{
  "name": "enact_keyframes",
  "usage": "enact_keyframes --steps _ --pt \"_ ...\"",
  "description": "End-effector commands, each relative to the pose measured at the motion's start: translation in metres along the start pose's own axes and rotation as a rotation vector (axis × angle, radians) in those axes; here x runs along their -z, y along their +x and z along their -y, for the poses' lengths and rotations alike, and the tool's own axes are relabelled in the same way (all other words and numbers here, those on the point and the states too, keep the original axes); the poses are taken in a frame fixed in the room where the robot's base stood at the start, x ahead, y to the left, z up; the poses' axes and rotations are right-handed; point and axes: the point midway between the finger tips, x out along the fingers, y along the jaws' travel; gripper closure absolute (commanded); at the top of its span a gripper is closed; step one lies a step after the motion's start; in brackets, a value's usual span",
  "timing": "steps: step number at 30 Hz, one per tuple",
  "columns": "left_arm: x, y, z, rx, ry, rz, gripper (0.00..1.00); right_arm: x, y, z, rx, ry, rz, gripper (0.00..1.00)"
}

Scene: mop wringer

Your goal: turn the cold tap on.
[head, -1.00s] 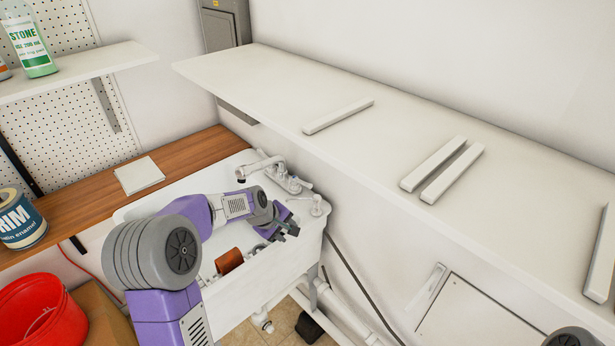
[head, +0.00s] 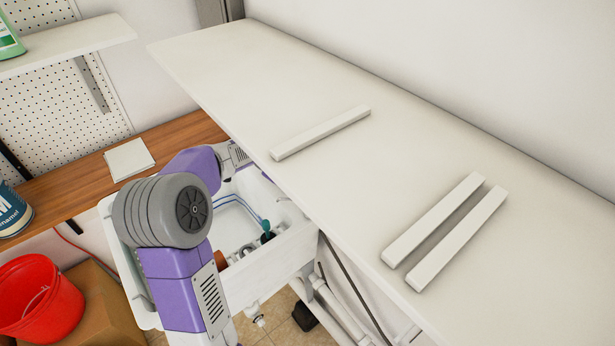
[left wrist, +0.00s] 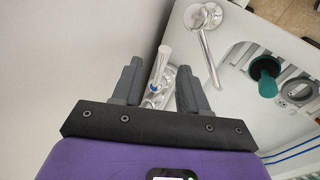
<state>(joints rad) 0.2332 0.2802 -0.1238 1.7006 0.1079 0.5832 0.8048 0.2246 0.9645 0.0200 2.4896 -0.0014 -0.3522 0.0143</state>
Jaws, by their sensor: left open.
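The cold tap (left wrist: 155,86) shows in the left wrist view as a pale handle with a blue mark on a chrome body. It stands between and beyond the two fingers of my left gripper (left wrist: 160,68), which is open. I cannot tell whether either finger touches it. In the head view the tap and my left gripper are hidden behind the white shelf. The white sink (head: 282,262) shows below the shelf edge. My right gripper is not in view.
A chrome fitting with a long arm (left wrist: 207,42) is right of the tap. A green plunger-like object (left wrist: 265,76) is in the sink. The white shelf (head: 400,150) overhangs the sink's back and holds several white bars. A red bucket (head: 38,300) stands at lower left.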

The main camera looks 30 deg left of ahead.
Motion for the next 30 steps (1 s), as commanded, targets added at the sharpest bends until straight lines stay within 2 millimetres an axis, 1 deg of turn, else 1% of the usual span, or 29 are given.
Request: enact_keyframes --steps 1,3,9,14,22,30 --pt "0.000 0.010 0.002 0.003 -0.001 0.002 0.57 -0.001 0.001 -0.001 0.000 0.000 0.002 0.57" --pt "0.000 0.022 0.002 0.003 -0.001 0.002 0.57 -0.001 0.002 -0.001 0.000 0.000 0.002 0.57" --pt "0.000 0.050 0.001 0.002 0.000 0.002 0.57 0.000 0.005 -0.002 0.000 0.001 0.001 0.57" --pt "0.000 0.060 0.001 0.000 -0.001 0.000 0.57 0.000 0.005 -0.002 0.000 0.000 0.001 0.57" --pt "0.000 0.061 0.000 0.000 0.000 -0.001 0.57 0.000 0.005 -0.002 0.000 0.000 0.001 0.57" --pt "0.000 0.061 0.000 0.000 0.000 0.000 0.98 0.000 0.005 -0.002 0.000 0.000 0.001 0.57"
